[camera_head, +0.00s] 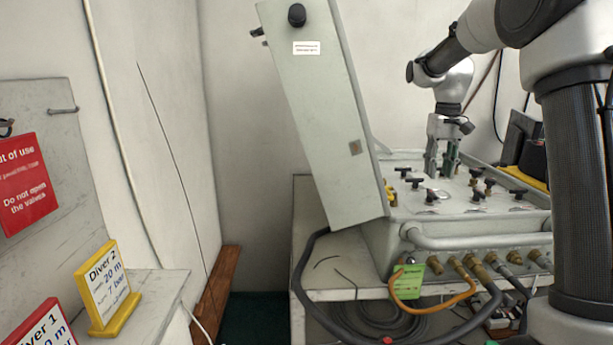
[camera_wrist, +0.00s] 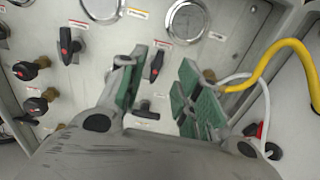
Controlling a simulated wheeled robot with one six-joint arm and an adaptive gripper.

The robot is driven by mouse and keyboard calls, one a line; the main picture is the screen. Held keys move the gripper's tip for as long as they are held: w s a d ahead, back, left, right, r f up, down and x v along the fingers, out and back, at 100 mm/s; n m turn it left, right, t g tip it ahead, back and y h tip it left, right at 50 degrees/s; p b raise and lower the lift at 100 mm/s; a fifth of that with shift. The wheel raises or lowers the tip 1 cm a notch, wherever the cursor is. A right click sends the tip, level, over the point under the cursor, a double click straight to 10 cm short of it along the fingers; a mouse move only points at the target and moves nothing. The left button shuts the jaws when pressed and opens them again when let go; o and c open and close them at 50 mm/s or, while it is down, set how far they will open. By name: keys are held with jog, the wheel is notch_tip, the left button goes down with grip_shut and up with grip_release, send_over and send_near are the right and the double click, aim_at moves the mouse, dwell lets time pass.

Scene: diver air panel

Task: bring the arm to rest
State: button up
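My gripper (camera_head: 441,165) hangs pointing down over the back part of the grey air panel (camera_head: 480,225) in the head view. In the wrist view my gripper (camera_wrist: 158,95) shows two green-padded fingers spread apart, with nothing between the pads. A black valve handle with a red mark (camera_wrist: 153,65) shows just beside the left finger; I cannot tell whether they touch. The panel face carries several black valve handles (camera_head: 431,196) and round gauges (camera_wrist: 186,20).
The panel's grey lid (camera_head: 318,120) stands open to the left of my arm. A yellow hose (camera_wrist: 270,62) runs close to the right finger. Brass fittings and hoses (camera_head: 470,262) line the panel's front. Signs stand at left, including a yellow-framed Diver 2 sign (camera_head: 106,285).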

jog(key=s+a+t, duration=0.2)
jog(key=s+t, duration=0.2)
jog(key=s, duration=2.9)
jog(key=shift+s+f+n, duration=0.15)
jog(key=shift+s+n, duration=0.15)
